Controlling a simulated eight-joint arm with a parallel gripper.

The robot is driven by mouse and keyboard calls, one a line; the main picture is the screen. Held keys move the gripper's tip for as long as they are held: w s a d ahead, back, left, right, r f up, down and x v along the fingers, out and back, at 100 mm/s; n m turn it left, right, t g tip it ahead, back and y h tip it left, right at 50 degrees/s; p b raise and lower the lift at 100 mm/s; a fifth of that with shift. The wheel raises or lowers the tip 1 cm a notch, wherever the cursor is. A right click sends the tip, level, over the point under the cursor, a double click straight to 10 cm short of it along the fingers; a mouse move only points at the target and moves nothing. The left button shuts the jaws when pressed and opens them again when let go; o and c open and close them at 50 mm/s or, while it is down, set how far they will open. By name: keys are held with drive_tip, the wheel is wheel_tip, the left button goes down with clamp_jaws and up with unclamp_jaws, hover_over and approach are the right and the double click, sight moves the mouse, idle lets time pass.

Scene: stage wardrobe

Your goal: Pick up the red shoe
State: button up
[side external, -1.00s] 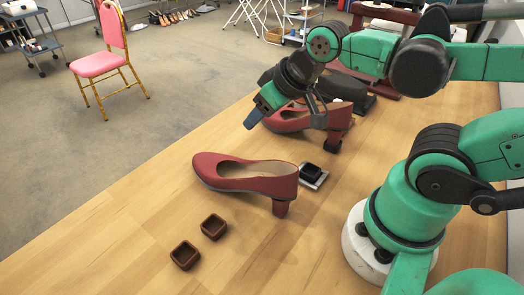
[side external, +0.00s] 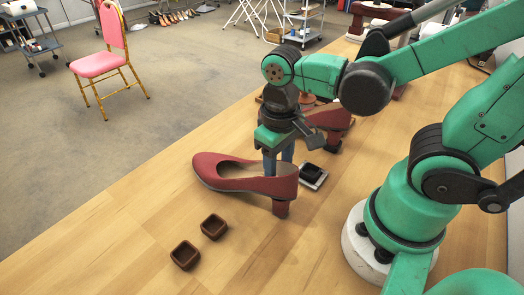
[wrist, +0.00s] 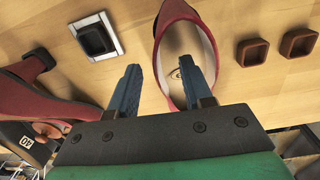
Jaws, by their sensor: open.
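A red heeled shoe (side external: 245,178) stands upright on the wooden table in the side view, toe to the left and block heel to the right. My gripper (side external: 278,165) points down at its far side, with the fingertips partly hidden behind the shoe. In the wrist view, the shoe (wrist: 163,18) lies ahead, its opening near the right finger. My gripper (wrist: 165,75) is open there, with nothing clearly held between its blue fingers. A second red shoe (side external: 338,120) stands behind my gripper, partly hidden; it also shows at the left of the wrist view (wrist: 30,95).
Two small brown square cups (side external: 214,227) sit in front of the near shoe. A dark square cup on a silver plate (side external: 312,175) sits right of it. The table's left edge borders the floor, where a pink chair (side external: 98,63) stands.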

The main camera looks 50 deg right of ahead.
drive_tip(key=shift+f, duration=0.35)
clamp_jaws()
